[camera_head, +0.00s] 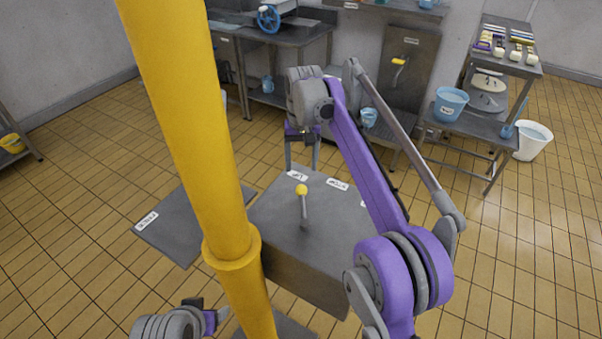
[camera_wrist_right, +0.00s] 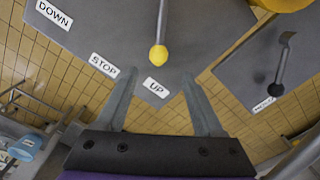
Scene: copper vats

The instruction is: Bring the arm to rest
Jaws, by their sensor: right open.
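My right gripper (camera_head: 302,158) is open and empty above the far edge of a grey control box (camera_head: 282,226). In the right wrist view its two fingers (camera_wrist_right: 160,82) stand wide apart, pointing toward the box. A lever with a yellow knob (camera_head: 301,190) rises from the box top and also shows in the wrist view (camera_wrist_right: 158,55). The fingers appear apart from the knob. Labels UP (camera_wrist_right: 156,87), STOP (camera_wrist_right: 104,65) and DOWN (camera_wrist_right: 54,14) lie along the box edge. Part of my left arm's end (camera_head: 205,317) shows at the bottom; its fingers cannot be made out.
A thick yellow post (camera_head: 195,130) stands left of the box. A dark-knobbed lever (camera_wrist_right: 276,88) shows in the wrist view. Benches, a blue bucket (camera_head: 450,103) and a white bucket (camera_head: 533,140) stand behind. Tiled floor is open at right.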

